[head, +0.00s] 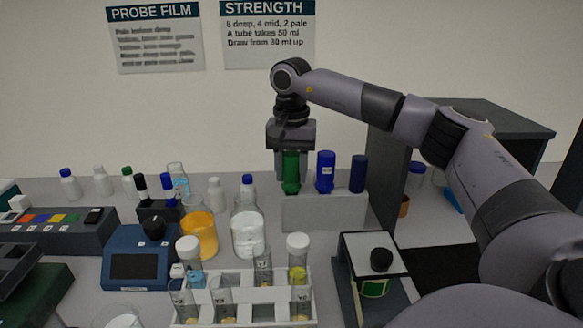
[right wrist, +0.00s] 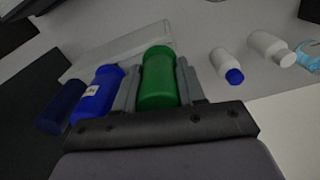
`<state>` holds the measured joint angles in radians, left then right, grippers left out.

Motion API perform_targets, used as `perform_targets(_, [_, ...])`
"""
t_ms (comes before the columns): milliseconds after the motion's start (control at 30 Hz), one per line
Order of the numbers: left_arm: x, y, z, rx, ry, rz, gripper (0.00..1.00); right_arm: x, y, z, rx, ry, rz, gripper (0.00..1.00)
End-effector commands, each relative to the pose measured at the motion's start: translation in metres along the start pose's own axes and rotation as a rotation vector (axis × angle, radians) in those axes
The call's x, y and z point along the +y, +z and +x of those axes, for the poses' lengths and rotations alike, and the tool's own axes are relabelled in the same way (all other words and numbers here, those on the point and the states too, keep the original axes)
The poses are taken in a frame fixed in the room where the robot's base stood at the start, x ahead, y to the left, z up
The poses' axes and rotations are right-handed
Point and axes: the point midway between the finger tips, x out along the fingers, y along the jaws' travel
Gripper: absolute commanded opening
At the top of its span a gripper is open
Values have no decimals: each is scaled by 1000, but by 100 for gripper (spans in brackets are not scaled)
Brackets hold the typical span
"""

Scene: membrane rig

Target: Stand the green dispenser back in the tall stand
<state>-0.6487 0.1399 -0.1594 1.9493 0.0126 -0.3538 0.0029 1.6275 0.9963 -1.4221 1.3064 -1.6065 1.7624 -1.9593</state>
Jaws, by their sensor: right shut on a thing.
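The green dispenser (head: 291,174) is upright between the fingers of my right gripper (head: 291,178), which is shut on it. It also shows in the right wrist view (right wrist: 158,80), with a finger on each side. The tall stand (head: 325,213) is a pale block at the back of the bench. The dispenser's lower end is at the left part of the stand's top edge; I cannot tell whether it is seated or just above. A blue dispenser (head: 325,172) and a dark blue one (head: 358,174) stand to its right in the same row. My left gripper is not in view.
A white tube rack (head: 246,308) stands in front, with an orange beaker (head: 199,236) and a clear bottle (head: 248,236) behind it. A blue device (head: 140,258) is at left. A white-topped box (head: 374,252) is front right of the stand. Small bottles line the back left.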

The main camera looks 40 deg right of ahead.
Motion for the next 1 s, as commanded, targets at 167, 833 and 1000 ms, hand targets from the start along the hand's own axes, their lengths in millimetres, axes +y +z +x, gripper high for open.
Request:
perform_targets(167, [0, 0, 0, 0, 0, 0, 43, 0, 0, 3, 0, 0, 0, 3])
perform_targets(833, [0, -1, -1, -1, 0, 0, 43, 0, 0, 6, 0, 0, 0, 69])
perform_targets(1000, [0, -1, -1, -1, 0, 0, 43, 0, 0, 5, 0, 0, 0, 69])
